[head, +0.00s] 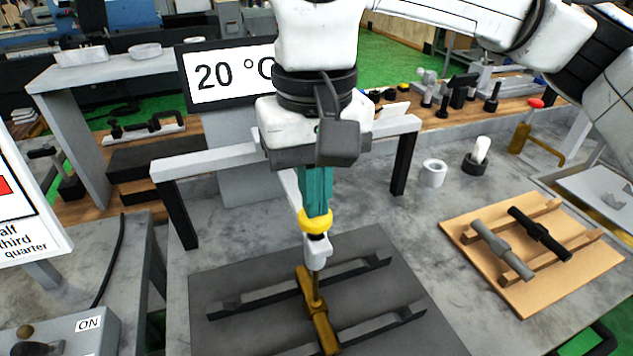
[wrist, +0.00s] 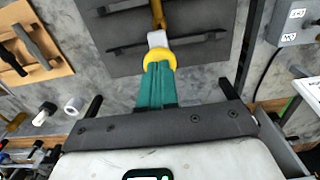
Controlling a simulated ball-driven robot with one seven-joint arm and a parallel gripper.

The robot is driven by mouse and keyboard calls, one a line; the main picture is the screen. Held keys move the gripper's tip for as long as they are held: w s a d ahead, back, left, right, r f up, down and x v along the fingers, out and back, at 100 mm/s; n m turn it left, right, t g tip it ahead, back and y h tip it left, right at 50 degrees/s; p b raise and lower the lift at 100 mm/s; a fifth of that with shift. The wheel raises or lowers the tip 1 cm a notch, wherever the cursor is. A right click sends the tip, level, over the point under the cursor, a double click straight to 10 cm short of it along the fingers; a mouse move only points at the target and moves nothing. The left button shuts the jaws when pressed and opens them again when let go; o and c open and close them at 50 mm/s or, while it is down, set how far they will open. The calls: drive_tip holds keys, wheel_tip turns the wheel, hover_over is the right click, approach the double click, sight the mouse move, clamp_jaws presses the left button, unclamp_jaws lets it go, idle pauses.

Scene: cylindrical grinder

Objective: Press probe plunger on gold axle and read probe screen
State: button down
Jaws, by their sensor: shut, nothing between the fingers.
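The gold axle (head: 318,315) lies across two dark rails on a dark grey plate (head: 235,290). It also shows in the wrist view (wrist: 158,14). The probe (head: 317,250) is a small light-grey body under a yellow ring (head: 316,222), upright above the axle, its thin lower end seeming to meet it. My gripper (head: 316,210) points straight down with its teal fingers shut. The fingertips are at the yellow ring, over the probe; whether they press it I cannot tell. The wrist view shows the ring (wrist: 158,57) just beyond the fingertips. I cannot read any screen on the probe.
A grey frame (head: 205,162) stands behind the plate. A "20 °C" display (head: 225,75) is farther back. A wooden board (head: 465,232) with grey and black axles lies right. An "ON" box (head: 85,330) and sign (head: 20,240) stand left.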

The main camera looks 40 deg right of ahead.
wheel_tip(320, 180, up, 8)
drive_tip(key=p, duration=0.5)
idle(0.5)
drive_tip(key=shift+s+f, duration=0.1)
idle(0.4)
